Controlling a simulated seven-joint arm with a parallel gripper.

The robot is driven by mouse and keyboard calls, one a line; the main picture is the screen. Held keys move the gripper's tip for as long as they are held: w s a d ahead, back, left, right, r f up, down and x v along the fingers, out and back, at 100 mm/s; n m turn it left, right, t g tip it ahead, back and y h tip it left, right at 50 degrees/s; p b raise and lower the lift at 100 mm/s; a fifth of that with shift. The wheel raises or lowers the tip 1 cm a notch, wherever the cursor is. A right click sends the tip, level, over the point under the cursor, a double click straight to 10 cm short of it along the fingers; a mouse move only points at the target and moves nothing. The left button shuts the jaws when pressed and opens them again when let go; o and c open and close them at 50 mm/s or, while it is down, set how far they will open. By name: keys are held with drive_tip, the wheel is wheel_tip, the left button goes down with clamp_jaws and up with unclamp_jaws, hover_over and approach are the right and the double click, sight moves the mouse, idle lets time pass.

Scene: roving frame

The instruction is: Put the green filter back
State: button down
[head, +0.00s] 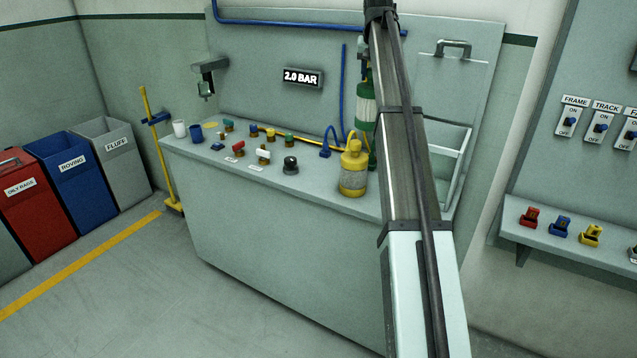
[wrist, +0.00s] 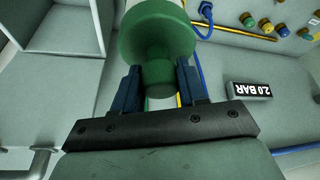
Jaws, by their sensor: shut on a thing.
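The green filter (head: 366,108) is a green cylinder with a white band. In the head view it is upright beside the back panel, partly hidden by my arm. In the wrist view the green filter (wrist: 157,40) shows its wide end and narrower knob. My gripper (wrist: 160,85) has its two blue fingers shut on that knob. In the head view the gripper is mostly hidden by my arm. I cannot tell whether the filter's lower end touches anything.
The bench (head: 300,200) carries several valves and caps, with a yellow pipe (head: 305,136) and blue hose behind. A 2.0 BAR display (head: 302,78) is on the back panel. An open white compartment (head: 455,135) is right of my arm.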

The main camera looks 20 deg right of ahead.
drive_tip(key=w+a+f+n+y, duration=0.1)
drive_tip(key=w+a+f+n, duration=0.1)
drive_tip(key=a+f, duration=0.5)
drive_tip(key=w+a+f+n+y, duration=0.1)
drive_tip(key=w+a+f+n, duration=0.15)
drive_tip(key=a+f, duration=0.45)
wheel_tip(320, 180, down, 7)
drive_tip(key=a, duration=0.1)
drive_tip(key=shift+s+a, duration=0.3)
drive_tip(key=shift+a, duration=0.05)
drive_tip(key=shift+f, duration=0.15)
drive_tip(key=c, duration=0.6)
unclamp_jaws()
drive_tip(key=v, duration=1.2)
drive_tip(key=shift+s+a, duration=0.1)
drive_tip(key=shift+s, duration=0.1)
